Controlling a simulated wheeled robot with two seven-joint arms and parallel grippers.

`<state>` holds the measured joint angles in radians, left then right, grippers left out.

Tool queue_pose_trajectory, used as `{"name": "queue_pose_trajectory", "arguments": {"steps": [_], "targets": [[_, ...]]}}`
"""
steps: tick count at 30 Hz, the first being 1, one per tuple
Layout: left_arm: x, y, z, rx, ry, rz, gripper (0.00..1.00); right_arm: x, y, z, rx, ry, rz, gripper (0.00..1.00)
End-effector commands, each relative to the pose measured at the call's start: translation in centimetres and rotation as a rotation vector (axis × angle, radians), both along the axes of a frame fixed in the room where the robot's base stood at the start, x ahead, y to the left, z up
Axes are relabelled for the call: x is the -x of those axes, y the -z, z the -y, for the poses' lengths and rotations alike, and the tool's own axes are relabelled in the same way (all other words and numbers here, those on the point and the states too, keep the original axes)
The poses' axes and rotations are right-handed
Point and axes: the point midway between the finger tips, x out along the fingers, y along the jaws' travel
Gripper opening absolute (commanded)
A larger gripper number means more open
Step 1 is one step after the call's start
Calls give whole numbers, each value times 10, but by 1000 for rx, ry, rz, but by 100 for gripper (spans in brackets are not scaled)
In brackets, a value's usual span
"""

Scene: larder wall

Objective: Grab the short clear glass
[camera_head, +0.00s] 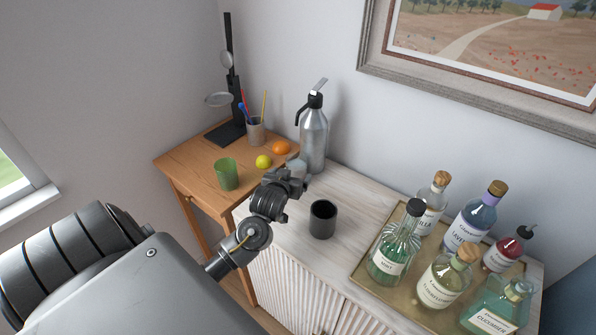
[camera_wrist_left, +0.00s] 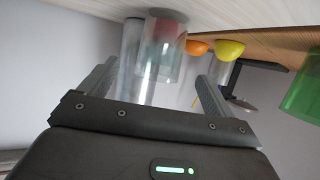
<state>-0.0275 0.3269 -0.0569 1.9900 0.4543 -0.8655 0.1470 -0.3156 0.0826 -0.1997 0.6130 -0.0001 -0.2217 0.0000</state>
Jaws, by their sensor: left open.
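The short clear glass (camera_head: 298,166) stands at the back left of the whitewashed cabinet top, just beyond my left gripper (camera_head: 294,178), which partly hides it. In the left wrist view, which looks upside down, the clear glass (camera_wrist_left: 161,48) shows ahead of and between the fingers of my left gripper (camera_wrist_left: 156,78). The fingers are spread and hold nothing. I cannot tell whether they touch the glass. My right gripper is in neither view.
A steel siphon (camera_head: 314,140) stands close behind the glass. A black cup (camera_head: 323,219) is in front. A tray (camera_head: 363,277) of bottles stands right. A wooden desk (camera_head: 184,168) at left holds a green cup (camera_head: 227,174), a lemon (camera_head: 263,162) and an orange (camera_head: 281,147).

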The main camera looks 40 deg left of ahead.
Motion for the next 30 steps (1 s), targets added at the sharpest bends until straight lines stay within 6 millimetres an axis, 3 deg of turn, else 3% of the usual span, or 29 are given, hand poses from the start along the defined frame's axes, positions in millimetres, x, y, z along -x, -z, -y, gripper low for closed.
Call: {"name": "queue_pose_trajectory", "arguments": {"steps": [4, 11, 22, 30], "targets": [[-17, 6, -6, -1, 2, -1, 90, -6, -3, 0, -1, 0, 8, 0], [-23, 10, -7, 0, 4, -1, 90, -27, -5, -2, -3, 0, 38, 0], [-58, 26, -24, 0, 4, -2, 90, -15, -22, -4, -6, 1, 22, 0], [-65, 31, -27, 0, 5, -1, 90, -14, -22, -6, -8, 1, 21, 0]]}}
